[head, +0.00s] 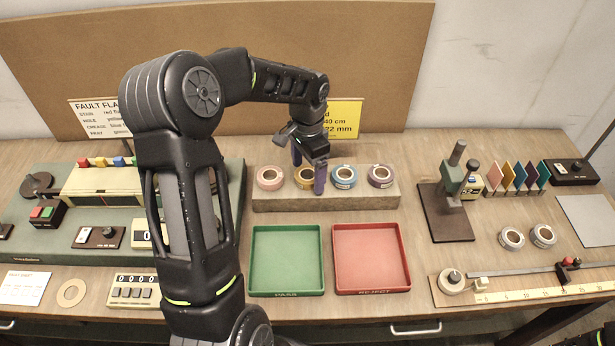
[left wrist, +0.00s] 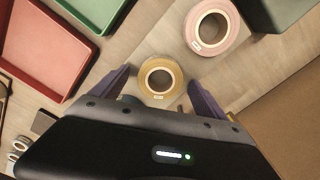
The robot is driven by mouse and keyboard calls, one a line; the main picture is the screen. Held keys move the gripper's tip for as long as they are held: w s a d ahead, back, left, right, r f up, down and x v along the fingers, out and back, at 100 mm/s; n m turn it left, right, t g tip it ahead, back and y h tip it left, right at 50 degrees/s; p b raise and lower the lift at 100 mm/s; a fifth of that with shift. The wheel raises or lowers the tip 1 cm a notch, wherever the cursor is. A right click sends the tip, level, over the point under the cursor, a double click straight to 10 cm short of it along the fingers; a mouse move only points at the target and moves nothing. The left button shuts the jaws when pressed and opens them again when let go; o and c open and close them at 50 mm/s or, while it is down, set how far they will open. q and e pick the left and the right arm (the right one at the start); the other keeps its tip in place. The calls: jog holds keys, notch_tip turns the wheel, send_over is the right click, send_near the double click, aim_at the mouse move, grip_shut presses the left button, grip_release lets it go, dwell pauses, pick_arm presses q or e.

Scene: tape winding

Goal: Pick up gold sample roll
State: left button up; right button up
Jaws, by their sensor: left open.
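The gold sample roll (head: 304,178) lies on a raised grey block (head: 270,202) behind the two trays, second from the left in a row of rolls. In the left wrist view the gold roll (left wrist: 161,81) sits between the two purple fingers, with space on both sides. My left gripper (head: 308,178) is open and pointing down over the gold roll, its fingers partly hiding it. In the left wrist view the left gripper (left wrist: 160,85) holds nothing. My right gripper is not in view.
A pink roll (head: 270,178) stands left of the gold one, and blue (head: 344,177) and purple (head: 380,176) rolls stand to its right. A green tray (head: 286,291) and a red tray (head: 372,291) lie in front. A stand (head: 450,220) is at the right.

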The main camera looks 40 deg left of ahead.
pick_arm(q)
jog(key=shift+c, duration=0.5)
jog(key=c, duration=1.3)
jog(key=shift+c, duration=0.2)
jog(key=shift+r, duration=0.1)
notch_tip(320, 180, up, 10)
jog(key=p, duration=0.6)
